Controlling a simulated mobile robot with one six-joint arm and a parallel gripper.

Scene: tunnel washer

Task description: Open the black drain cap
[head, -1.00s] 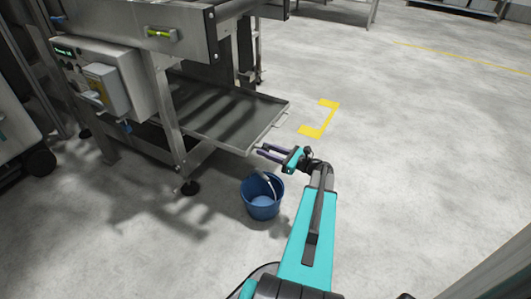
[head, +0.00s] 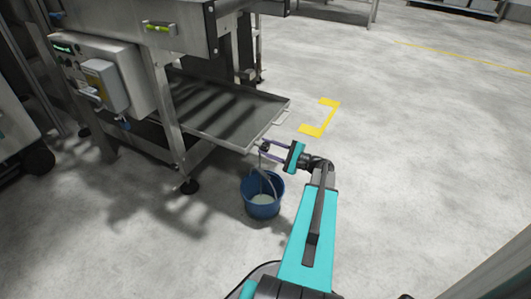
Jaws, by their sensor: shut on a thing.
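The black drain cap (head: 264,146) is a small dark piece between the fingertips of my gripper (head: 271,149). My gripper is shut on it, just off the front right corner of the metal drip tray (head: 243,143). The fingers point left toward the tray. A blue bucket (head: 262,208) stands on the floor below that corner. A thin pale streak runs from near the tray corner down to the bucket; whether it is water or partly the bucket handle is hard to tell. The bucket's inside looks pale grey. The drain outlet itself is too small to make out.
The steel machine frame (head: 165,115) and its control box (head: 103,78) stand at the left, with a foot (head: 189,187) near the bucket. A yellow floor mark (head: 320,120) lies behind my gripper. The floor at the right is clear.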

